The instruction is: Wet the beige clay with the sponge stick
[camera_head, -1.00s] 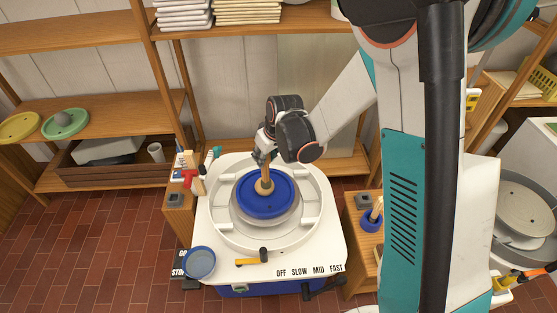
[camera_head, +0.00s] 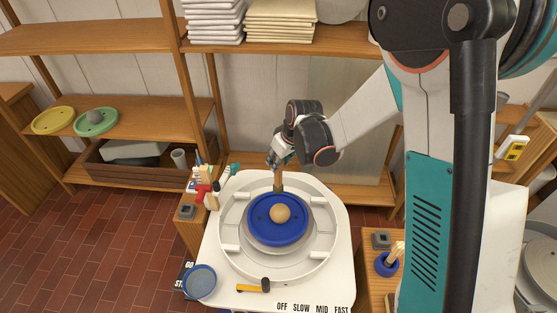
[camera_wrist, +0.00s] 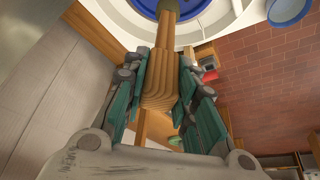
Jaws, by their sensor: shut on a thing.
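The beige clay (camera_head: 280,213) is a round lump on the blue disc (camera_head: 262,234) of the wheel. My gripper (camera_head: 279,164) is above and behind it in the head view, shut on the sponge stick (camera_head: 278,183). The stick points down behind the clay; whether its tip touches the clay or disc is unclear. In the wrist view, my gripper (camera_wrist: 166,95) has its fingers on both sides of the stick's ribbed wooden handle (camera_wrist: 160,85).
A blue bowl (camera_head: 200,281) stands at the wheel table's front left corner, beside a yellow-and-black lever (camera_head: 253,287). Upright tools (camera_head: 205,190) crowd the left side stand. Shelves stand behind the wheel.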

